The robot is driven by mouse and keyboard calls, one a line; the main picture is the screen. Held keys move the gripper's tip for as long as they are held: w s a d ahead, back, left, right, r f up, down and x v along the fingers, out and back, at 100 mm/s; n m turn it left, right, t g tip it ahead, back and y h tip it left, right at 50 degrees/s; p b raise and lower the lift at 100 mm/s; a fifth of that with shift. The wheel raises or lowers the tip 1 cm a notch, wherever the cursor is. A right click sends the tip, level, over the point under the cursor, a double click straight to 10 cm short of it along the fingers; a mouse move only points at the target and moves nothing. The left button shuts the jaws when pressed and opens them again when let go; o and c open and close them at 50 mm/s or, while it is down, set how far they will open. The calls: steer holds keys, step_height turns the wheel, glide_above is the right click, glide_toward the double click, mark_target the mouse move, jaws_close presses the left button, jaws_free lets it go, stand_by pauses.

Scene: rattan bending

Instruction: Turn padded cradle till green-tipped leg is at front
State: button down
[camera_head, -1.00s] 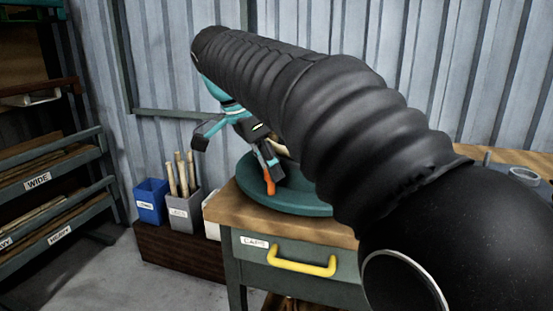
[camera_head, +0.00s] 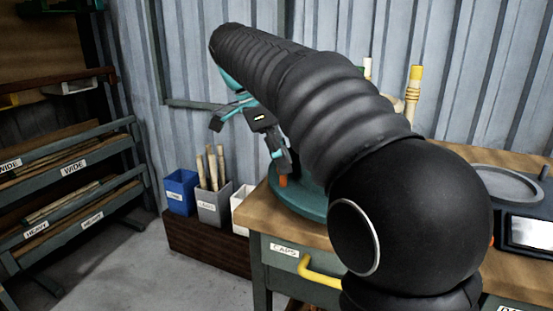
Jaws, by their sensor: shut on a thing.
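A teal round disc (camera_head: 303,204) lies on the wooden bench, largely hidden behind my arm; I cannot make out the padded cradle itself. My gripper (camera_head: 282,168) points down at the disc's left side, shut on a small orange piece (camera_head: 283,181) at the rim. What the piece belongs to is hard to tell. A tan upright pole with a yellow top (camera_head: 415,73) shows behind my arm, and a white-tipped one (camera_head: 367,67) is left of it. Their lower ends are hidden. No green-tipped leg is visible.
The bench (camera_head: 264,211) has a drawer with a yellow handle (camera_head: 318,272). Left of it stand a blue bin (camera_head: 180,194), a grey bin (camera_head: 213,207) holding sticks, and a white bin. A labelled rack (camera_head: 70,180) is at left. A grey ring-shaped tray (camera_head: 505,184) lies at right.

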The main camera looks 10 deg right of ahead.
steer(key=shift+w, duration=0.25)
stand_by(0.4)
steer(key=c, duration=1.2)
jaws_free()
steer(key=shift+a, duration=0.1)
